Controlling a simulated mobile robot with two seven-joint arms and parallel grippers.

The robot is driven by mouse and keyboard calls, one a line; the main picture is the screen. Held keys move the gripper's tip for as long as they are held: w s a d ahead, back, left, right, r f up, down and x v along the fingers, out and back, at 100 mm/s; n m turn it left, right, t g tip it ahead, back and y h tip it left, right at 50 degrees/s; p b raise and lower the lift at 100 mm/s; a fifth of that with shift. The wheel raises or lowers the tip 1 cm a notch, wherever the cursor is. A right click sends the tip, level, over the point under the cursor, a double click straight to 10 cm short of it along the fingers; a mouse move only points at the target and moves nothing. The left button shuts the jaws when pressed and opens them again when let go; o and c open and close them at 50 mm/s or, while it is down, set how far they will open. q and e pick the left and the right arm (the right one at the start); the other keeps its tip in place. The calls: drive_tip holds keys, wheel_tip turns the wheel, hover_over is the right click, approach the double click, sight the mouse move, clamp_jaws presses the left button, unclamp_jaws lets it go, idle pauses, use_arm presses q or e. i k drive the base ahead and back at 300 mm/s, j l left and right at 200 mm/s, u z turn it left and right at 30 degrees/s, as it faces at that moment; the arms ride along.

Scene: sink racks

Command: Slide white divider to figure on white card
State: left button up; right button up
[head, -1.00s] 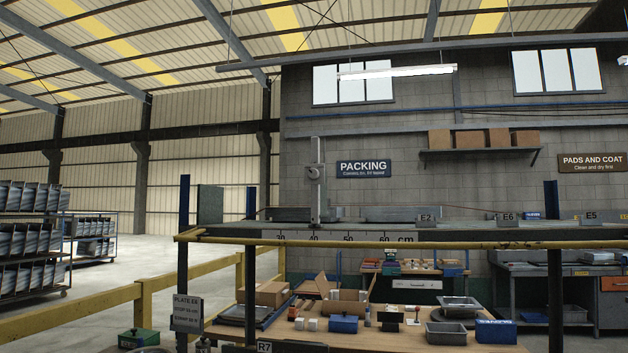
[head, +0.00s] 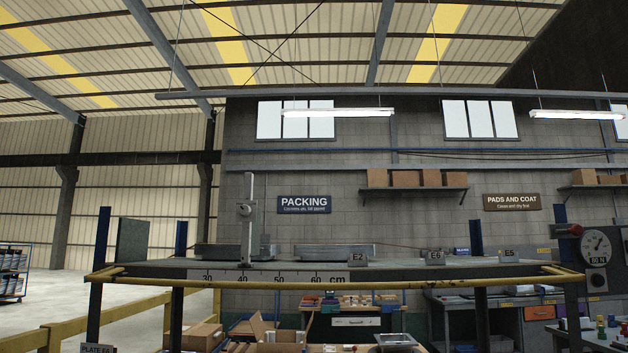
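A pale grey upright post with a round knob (head: 247,215) stands on the shelf (head: 420,267) above the bench, and may be the white divider. Its foot is at the front edge, just past the 40 mark on the scale strip (head: 262,277), which reads 30 to 60 cm. A light card (head: 98,348) hangs at the lower left; only its top line, apparently "PLATE E6", shows and the rest is cut off by the picture's edge. Neither of my grippers is in view.
A dark upright plate (head: 132,240) stands at the shelf's left end. Small tags E2 (head: 357,259), E6 (head: 435,257) and E5 (head: 509,254) stand along the shelf. A yellow rail (head: 450,283) runs along its front. A dial gauge (head: 596,247) is at the right.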

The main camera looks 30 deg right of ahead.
sight(253, 219)
drive_tip(key=i+j+z, duration=0.15)
drive_tip(key=z, duration=0.3)
drive_tip(key=i+j+z, duration=0.1)
drive_tip(key=j+z, duration=0.4)
drive_tip(key=i+j+z, duration=0.2)
drive_tip(key=j, duration=0.2)
drive_tip(key=j+z, duration=0.4)
drive_tip(key=j, duration=0.85)
